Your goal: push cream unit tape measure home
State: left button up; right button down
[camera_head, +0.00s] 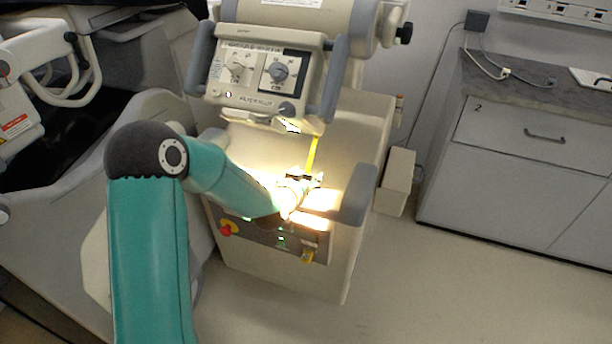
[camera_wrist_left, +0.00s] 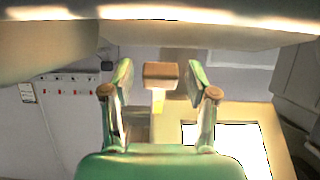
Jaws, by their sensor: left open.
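The cream unit (camera_head: 360,125) stands in the middle of the head view, with its dial panel at the top. A yellow tape (camera_head: 312,153) runs down from under the panel to my left gripper (camera_head: 302,180). In the left wrist view, a small tan block (camera_wrist_left: 161,76) with a short yellow strip (camera_wrist_left: 158,102) below it shows between the fingertips of my left gripper (camera_wrist_left: 159,80). The fingers are open, with a gap on each side of the block. Glare and the gripper hide the tape's lower end in the head view. My right gripper is not in view.
Grey handles (camera_head: 358,181) flank the unit's brightly lit ledge. A red knob (camera_head: 226,229) sits on its lower front panel. A narrow cream box (camera_head: 397,182) and a grey drawer cabinet (camera_head: 525,150) stand to the right. The floor (camera_head: 450,290) in front of the cabinet is clear.

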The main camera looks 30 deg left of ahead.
pick_arm(q)
jog(key=shift+c, duration=0.3)
grip_shut()
